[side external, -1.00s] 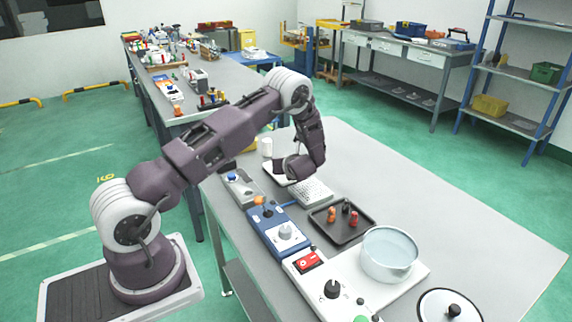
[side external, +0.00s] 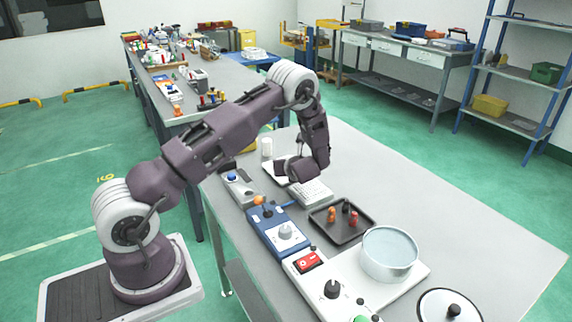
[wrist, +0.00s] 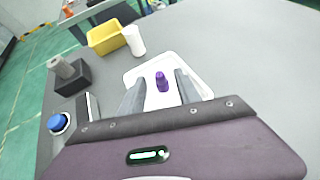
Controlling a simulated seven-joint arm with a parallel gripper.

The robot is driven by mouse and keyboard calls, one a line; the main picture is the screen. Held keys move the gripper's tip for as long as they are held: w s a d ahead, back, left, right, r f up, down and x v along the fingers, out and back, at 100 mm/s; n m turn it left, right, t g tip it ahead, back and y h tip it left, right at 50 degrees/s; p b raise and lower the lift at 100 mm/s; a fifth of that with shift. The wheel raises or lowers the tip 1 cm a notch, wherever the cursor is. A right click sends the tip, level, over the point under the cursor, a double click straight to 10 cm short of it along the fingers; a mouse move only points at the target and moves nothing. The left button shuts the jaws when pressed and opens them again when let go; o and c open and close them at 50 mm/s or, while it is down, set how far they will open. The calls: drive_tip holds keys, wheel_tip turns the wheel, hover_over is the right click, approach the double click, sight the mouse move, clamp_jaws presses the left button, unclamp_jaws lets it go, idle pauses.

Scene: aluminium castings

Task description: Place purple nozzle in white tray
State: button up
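The purple nozzle (wrist: 162,83) stands on the white tray (wrist: 201,87) in the wrist view, between my two fingers. My gripper (wrist: 161,80) is open, with a gap on both sides of the nozzle. In the side external view the white tray (side external: 272,174) lies near the table's far left edge, partly covered by my gripper (side external: 281,168). The nozzle and fingertips cannot be made out there.
A white cylinder (wrist: 134,41) and a yellow bin (wrist: 104,38) stand beyond the tray. A black block (wrist: 72,80) and a blue button (wrist: 58,122) are at left. A dark tray (side external: 354,235) holds several small parts; a pot (side external: 389,257) stands nearer. The right tabletop is clear.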

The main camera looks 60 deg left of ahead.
drive_tip(key=v, duration=0.8)
drive_tip(key=shift+s+d+r, duration=0.1)
drive_tip(key=shift+d+r, duration=0.15)
drive_tip(key=s+d+r+n+g+h, duration=0.1)
drive_tip(key=s+d+r+n, duration=0.2)
drive_tip(key=s+r+n, duration=0.35)
drive_tip(key=s+d+r+n+g+h, duration=0.2)
drive_tip(key=s+d+r+n, duration=0.2)
drive_tip(key=s+r+n, duration=0.3)
drive_tip(key=s+d+r+n+t+h, duration=0.2)
drive_tip(key=s+d+r+n+h, duration=0.1)
drive_tip(key=s+d, duration=0.4)
drive_tip(key=s+d+r+n+t+h, duration=0.2)
drive_tip(key=s+d+r+n+h, duration=0.2)
drive_tip(key=s+d, duration=0.3)
drive_tip(key=d+n+h, duration=0.1)
drive_tip(key=d, duration=0.3)
drive_tip(key=shift+d+r+n, duration=0.25)
drive_tip(key=shift+r+n, duration=0.05)
drive_tip(key=shift+n, duration=0.05)
